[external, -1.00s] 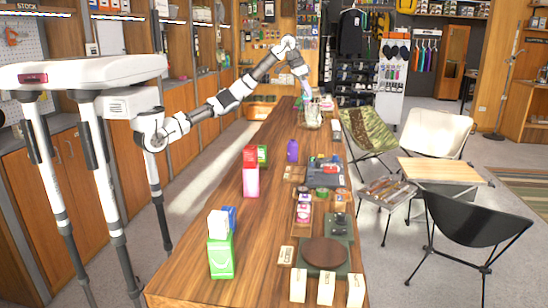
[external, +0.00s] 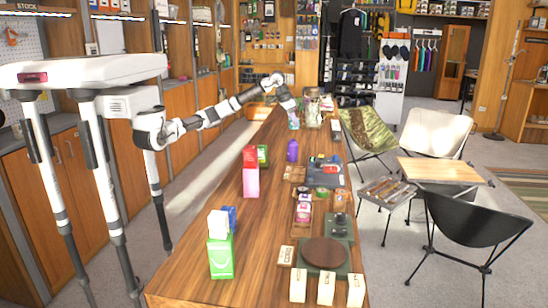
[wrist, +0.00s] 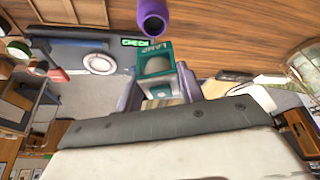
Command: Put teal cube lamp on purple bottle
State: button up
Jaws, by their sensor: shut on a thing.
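The teal cube lamp (wrist: 156,57) is between the fingers of my gripper (wrist: 159,88) in the wrist view, and my gripper is shut on it. In the external view the lamp (external: 293,123) is small, below my gripper (external: 290,111), over the far part of the wooden counter. The purple bottle (external: 292,151) stands upright on the counter, nearer the camera than the lamp. In the wrist view the bottle (wrist: 153,17) is at the top edge, just beyond the lamp and apart from it in the picture. The exact height gap is hard to tell.
A glass jar (external: 313,116) stands close right of my gripper. Red and pink boxes (external: 250,180) and a green box (external: 262,155) stand left of the bottle. A dark tray (external: 327,180) with items is to its right. The counter's middle strip nearer the camera is clear.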

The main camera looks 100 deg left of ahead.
jog(key=shift+f+p, duration=0.3)
jog(key=shift+f, duration=2.5)
jog(key=shift+f, duration=0.1)
jog(key=o, duration=1)
jog(key=b+v, duration=0.2)
jog(key=v, duration=1)
jog(key=shift+d, duration=0.1)
